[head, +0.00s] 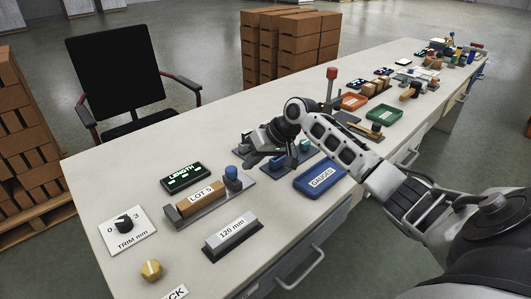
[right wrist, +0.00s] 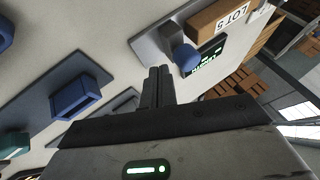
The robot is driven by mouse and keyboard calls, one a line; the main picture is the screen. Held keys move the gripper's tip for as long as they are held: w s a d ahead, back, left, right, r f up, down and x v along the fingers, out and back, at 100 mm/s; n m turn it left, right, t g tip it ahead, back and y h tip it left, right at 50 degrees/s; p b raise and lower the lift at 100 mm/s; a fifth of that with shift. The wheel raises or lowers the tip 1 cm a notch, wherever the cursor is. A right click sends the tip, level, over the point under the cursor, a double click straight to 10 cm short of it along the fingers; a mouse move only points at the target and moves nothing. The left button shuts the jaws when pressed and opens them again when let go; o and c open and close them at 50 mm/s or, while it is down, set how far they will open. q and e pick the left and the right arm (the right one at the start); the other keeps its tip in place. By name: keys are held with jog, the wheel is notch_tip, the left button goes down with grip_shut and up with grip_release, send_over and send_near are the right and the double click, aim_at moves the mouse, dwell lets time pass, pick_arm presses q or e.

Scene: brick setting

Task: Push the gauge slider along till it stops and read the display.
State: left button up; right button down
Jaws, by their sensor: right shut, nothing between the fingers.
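The gauge is a grey base (head: 243,189) with a tan block marked LOT 5 (head: 200,197) on it and a blue-knobbed slider (head: 231,175) at its right end. The slider's blue knob also shows in the right wrist view (right wrist: 187,58), with the block (right wrist: 222,17) beyond it. The black display (head: 184,178) behind the gauge reads LENGTH in green, with dash-like marks below; no number is legible. My right gripper (head: 243,147) is shut and empty, above the table behind and right of the slider. In the right wrist view its fingertips (right wrist: 158,72) appear apart from the knob. My left gripper is out of view.
A grey 120 mm block (head: 233,236), a TRIM mm dial (head: 125,226) and a yellow knob (head: 151,270) lie nearby. A blue GAUGES tray (head: 319,181) sits right of the gauge. My right arm passes over the table. Bare tabletop lies left of the display.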

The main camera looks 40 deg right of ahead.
aim_at(234, 184)
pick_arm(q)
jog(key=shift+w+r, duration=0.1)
pick_arm(e)
jog(key=shift+w+a, duration=0.15)
jog(key=shift+a, duration=0.5)
